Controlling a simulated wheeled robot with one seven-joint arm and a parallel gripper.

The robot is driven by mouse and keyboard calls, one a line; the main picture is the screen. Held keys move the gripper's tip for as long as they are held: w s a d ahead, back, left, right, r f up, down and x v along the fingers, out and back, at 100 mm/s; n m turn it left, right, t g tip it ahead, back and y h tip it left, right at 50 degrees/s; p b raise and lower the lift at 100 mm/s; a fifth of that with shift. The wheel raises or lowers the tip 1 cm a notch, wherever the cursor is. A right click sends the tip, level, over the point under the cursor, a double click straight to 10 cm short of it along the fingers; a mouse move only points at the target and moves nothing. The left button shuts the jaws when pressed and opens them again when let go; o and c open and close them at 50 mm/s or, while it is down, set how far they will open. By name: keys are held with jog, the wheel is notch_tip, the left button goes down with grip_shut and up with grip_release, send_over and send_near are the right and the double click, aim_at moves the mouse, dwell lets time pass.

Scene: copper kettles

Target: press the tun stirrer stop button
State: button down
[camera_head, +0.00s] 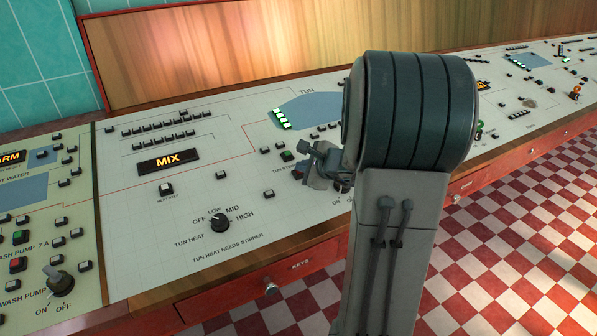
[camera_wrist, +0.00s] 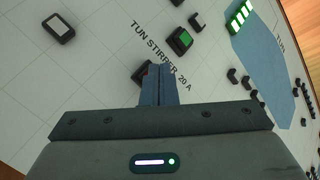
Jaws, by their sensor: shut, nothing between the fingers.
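The tun stirrer stop button (camera_wrist: 138,74), a dark housing with a sliver of red, shows in the wrist view just left of my fingertips and partly behind them. Its lit green partner button (camera_wrist: 180,40) is above, across the printed label "TUN STIRRER 20 A" (camera_wrist: 160,52). My gripper (camera_wrist: 157,68) is shut and empty, its fingertips right over or against the stop button; I cannot tell whether they touch. In the head view my gripper (camera_head: 308,152) is low over the panel beside the green button (camera_head: 287,155), and the stop button is hard to make out there.
The tun heat knob (camera_head: 220,223) and a MIX display (camera_head: 168,161) are to the left. A blue tun graphic (camera_head: 313,110) with green lights lies behind. In the wrist view a white-capped button (camera_wrist: 58,29) is well apart. My arm hides part of the console.

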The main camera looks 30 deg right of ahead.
jog(key=shift+r, duration=0.1)
jog(key=shift+s+r+p, duration=0.15)
jog(key=shift+r+p, duration=0.25)
jog(key=shift+r, duration=0.25)
jog(key=shift+r, duration=0.1)
jog(key=r+p, duration=0.1)
jog(key=r, duration=0.1)
jog(key=s+r+p, duration=0.1)
jog(key=r+p, duration=0.1)
jog(key=shift+r, duration=0.35)
dwell(0.4)
